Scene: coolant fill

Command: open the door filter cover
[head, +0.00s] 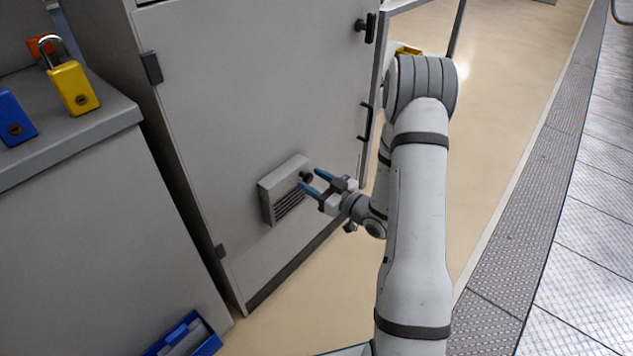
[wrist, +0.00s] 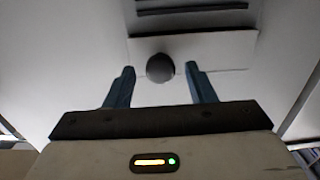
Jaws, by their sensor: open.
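The door filter cover (head: 284,190) is a light grey box with dark louvre slots, low on the grey cabinet door (head: 240,90). It sits flat against the door. A dark round knob (head: 306,177) is on its right side. In the wrist view the cover (wrist: 215,48) is at the top, with the knob (wrist: 160,68) at its edge. My gripper (head: 311,179) is open, its two blue fingers pointing at the cover. In the wrist view my gripper's fingers (wrist: 159,75) stand on either side of the knob, with gaps between. Whether the fingertips reach its depth is unclear.
A yellow padlock (head: 74,86) and a blue padlock (head: 13,118) are on the grey cabinet top (head: 75,135) at left. A blue bin (head: 205,343) is on the floor below. A dark door handle (head: 366,122) is above my gripper. Open floor (head: 500,110) lies to the right.

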